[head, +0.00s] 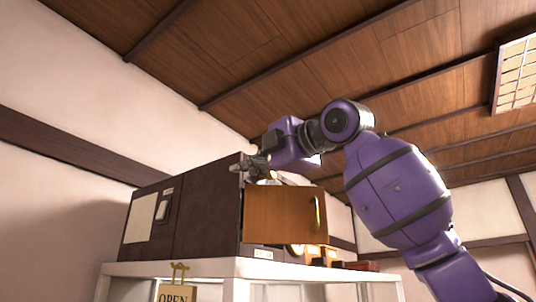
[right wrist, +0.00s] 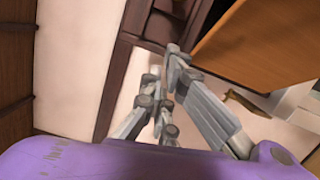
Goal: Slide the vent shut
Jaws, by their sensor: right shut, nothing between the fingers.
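My right gripper (head: 250,163) is at the top front edge of a dark brown cabinet (head: 208,205), in the head view. Its fingers are together with nothing between them. An orange-brown wooden door (head: 285,213) with a brass handle (head: 316,213) stands just below and right of the gripper. No part is clearly recognisable as the vent. My left gripper is not in view.
The cabinet stands on a white shelf unit (head: 180,269) with an "OPEN" sign (head: 174,293) in front. A pale wall (head: 60,190) is to the left.

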